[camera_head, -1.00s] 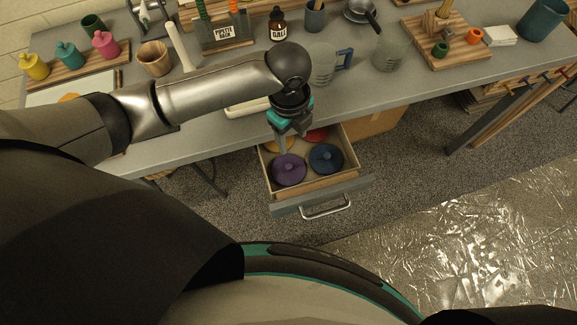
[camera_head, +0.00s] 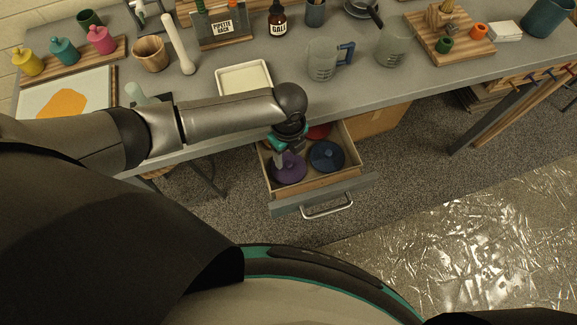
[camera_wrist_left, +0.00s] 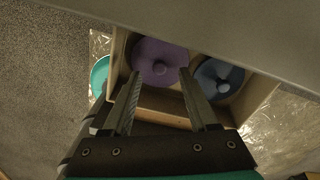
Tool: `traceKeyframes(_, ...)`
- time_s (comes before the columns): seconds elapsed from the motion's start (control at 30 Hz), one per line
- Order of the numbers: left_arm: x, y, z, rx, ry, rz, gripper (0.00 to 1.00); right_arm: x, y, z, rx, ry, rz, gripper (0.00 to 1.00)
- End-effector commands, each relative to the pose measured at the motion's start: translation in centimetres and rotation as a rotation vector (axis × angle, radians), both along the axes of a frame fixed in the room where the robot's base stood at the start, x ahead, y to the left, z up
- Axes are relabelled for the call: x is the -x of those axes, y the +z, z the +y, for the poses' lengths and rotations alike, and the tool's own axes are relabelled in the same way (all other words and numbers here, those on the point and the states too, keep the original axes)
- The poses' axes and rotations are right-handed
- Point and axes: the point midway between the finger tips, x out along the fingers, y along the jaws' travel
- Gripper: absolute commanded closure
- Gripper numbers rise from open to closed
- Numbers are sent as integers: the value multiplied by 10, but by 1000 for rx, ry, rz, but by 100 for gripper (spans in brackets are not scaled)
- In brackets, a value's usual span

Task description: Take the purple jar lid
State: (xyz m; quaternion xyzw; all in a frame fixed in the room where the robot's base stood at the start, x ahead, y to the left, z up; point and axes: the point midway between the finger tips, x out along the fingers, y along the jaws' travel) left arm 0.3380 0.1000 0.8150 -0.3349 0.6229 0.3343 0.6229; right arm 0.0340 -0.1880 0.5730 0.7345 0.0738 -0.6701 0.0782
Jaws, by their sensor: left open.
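The purple jar lid (camera_head: 290,172) lies in the open drawer (camera_head: 318,187), at the left of its front part. In the left wrist view the purple lid (camera_wrist_left: 161,62), a disc with a small knob, lies beyond and between the fingertips. My left gripper (camera_head: 284,163) hangs over the drawer, its fingers pointing down at the purple lid and partly covering it. In the left wrist view its two fingers (camera_wrist_left: 159,82) are apart with nothing held between them. My right gripper is not in view.
A blue lid (camera_head: 326,157) lies right of the purple one; a red lid (camera_head: 320,131) lies behind, partly hidden. Drawer walls and the table edge are close around my gripper. A cream tray (camera_head: 243,77) and measuring jugs (camera_head: 323,60) stand on the table above.

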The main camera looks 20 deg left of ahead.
Motion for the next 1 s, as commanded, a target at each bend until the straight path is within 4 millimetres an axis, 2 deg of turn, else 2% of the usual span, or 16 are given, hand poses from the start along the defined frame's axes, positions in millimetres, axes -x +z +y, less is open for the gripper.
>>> traceKeyframes(0.03, 2, -11, -1, -1, 1, 4, 41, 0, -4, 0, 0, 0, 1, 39)
traceKeyframes(0.2, 2, -31, -1, -1, 2, 2, 41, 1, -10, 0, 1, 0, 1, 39)
traceKeyframes(0.5, 2, -34, -1, -1, 0, 0, 41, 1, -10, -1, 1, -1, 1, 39)
traceKeyframes(1.0, 2, -33, -1, -1, 1, 0, 97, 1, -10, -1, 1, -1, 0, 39)
